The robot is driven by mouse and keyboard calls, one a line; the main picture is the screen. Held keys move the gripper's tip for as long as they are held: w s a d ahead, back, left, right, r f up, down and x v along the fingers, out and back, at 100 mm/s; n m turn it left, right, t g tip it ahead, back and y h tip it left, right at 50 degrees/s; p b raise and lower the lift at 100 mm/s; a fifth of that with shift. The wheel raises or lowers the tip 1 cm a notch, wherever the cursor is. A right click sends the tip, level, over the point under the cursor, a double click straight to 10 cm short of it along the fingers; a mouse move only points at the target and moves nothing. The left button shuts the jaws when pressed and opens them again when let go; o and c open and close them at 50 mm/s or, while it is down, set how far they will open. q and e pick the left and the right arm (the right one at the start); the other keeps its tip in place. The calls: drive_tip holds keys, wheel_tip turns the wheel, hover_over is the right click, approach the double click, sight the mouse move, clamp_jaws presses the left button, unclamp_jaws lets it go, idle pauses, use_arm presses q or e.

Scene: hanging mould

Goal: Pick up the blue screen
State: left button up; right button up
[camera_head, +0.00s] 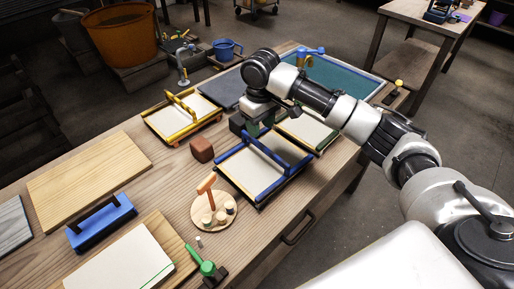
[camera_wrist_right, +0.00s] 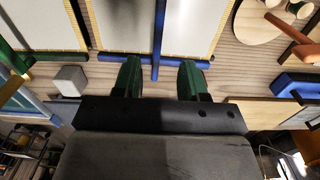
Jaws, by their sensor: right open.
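The blue screen (camera_head: 243,172) lies flat on the wooden table, with a blue frame, a pale panel and a raised blue bar across it. My right gripper (camera_head: 257,127) is at the screen's far side, pointing down, by the far end of the bar. In the right wrist view, its two green fingers (camera_wrist_right: 160,66) are apart, with the blue bar (camera_wrist_right: 160,30) running between them. I cannot tell whether they touch it. My left gripper is not in view.
A green-framed screen (camera_head: 304,128) lies close on the right, a yellow-framed screen (camera_head: 180,117) on the left. A brown block (camera_head: 201,150) and a round wooden board (camera_head: 224,222) stand near the blue screen. A blue-handled tool (camera_head: 100,224) lies nearer left.

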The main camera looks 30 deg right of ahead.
sight(265, 147)
drive_tip(key=f, duration=0.5)
drive_tip(key=shift+s, duration=0.35)
drive_tip(key=f, duration=0.4)
drive_tip(key=shift+s+d+f, duration=0.25)
drive_tip(key=shift+s+d, duration=0.15)
drive_tip(key=shift+f, duration=0.45)
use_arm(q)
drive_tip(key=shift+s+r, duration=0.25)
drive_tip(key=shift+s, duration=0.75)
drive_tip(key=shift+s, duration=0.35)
use_arm(e)
clamp_jaws()
